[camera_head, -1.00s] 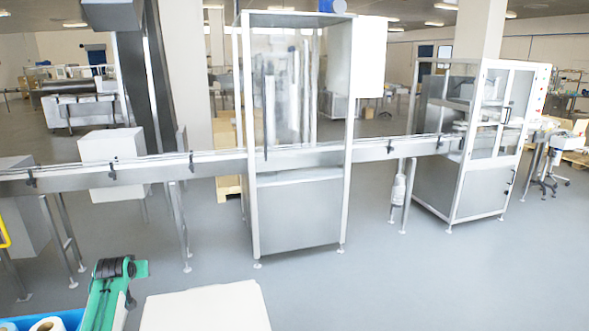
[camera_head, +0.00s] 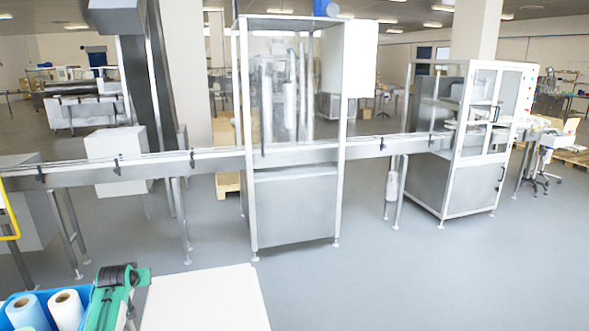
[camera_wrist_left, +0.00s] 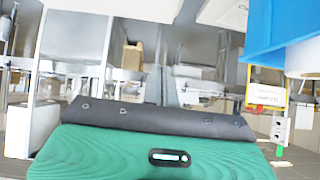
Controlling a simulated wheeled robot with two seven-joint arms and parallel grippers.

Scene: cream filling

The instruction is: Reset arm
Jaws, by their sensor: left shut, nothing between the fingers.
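My left gripper (camera_head: 118,276) is at the lower left of the head view, at the end of my green arm. It is held beside the blue crate (camera_head: 83,291) and the pale table (camera_head: 205,300). Its dark end also shows across the middle of the left wrist view (camera_wrist_left: 155,119), above the green housing. It is shut and holds nothing. The fingers are hard to make out one by one. My right gripper is not in view.
The crate holds a blue roll (camera_head: 27,312) and a white roll (camera_head: 66,308). A metal conveyor (camera_head: 205,161) crosses behind, through a tall steel cabinet (camera_head: 293,210) and a glazed cabinet (camera_head: 475,150). Grey floor (camera_head: 400,285) lies open at the right.

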